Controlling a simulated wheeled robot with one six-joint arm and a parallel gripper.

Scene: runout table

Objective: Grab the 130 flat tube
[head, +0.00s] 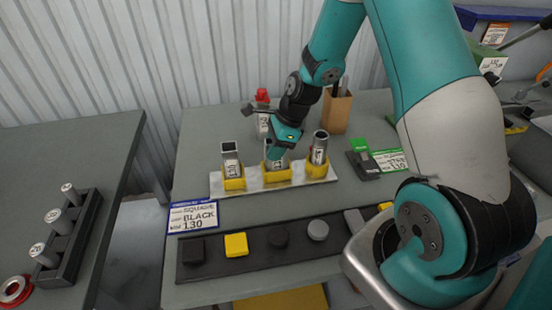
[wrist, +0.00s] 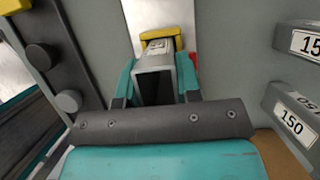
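A light metal rack (head: 300,183) holds three labelled tubes in yellow sockets. The left one is a square-mouthed tube (head: 230,155), the right one a round tube (head: 319,148). My gripper (head: 275,152) is lowered over the middle socket (head: 277,173), hiding most of its tube. In the wrist view a flat rectangular tube (wrist: 156,83) with a dark open mouth stands between my gripper's teal fingers (wrist: 158,80). The fingers lie flush on both its sides and look shut on it. The yellow socket (wrist: 160,38) shows beyond it. The tube's label is too small to read.
A cap tray (head: 215,262) with black, yellow and grey caps lies in front of the rack. A placard (head: 193,217) reads SQUARE, BLACK, 130. A brown box (head: 336,110) and a red-capped bottle (head: 262,97) stand behind. Tubes labelled 150 (wrist: 291,122) are close on the wrist view's right.

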